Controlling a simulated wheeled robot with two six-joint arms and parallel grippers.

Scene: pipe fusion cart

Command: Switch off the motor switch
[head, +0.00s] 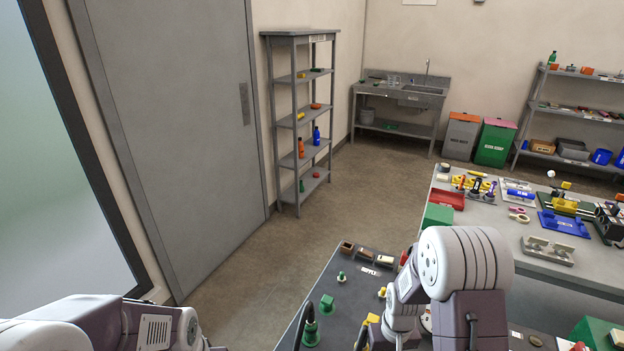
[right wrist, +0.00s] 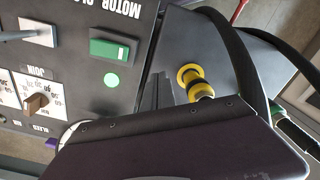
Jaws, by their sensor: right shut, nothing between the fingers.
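In the right wrist view, a dark control panel carries a green rocker switch (right wrist: 110,49) beside a "MOTOR" label (right wrist: 112,9) that is cut off by the frame edge. A round green lamp (right wrist: 111,80) next to the switch looks bright. My right gripper (right wrist: 158,80) is shut and empty, its dark fingers to the right of the switch and apart from it in the picture. In the head view, my right arm hides the panel and the gripper. My left arm shows at the lower left, with its gripper out of frame.
A brown knob (right wrist: 37,102) and a grey lever-like part (right wrist: 38,33) sit on the same panel. In the head view, a cluttered grey table (head: 480,222) stands at the right; the floor (head: 240,290) is clear.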

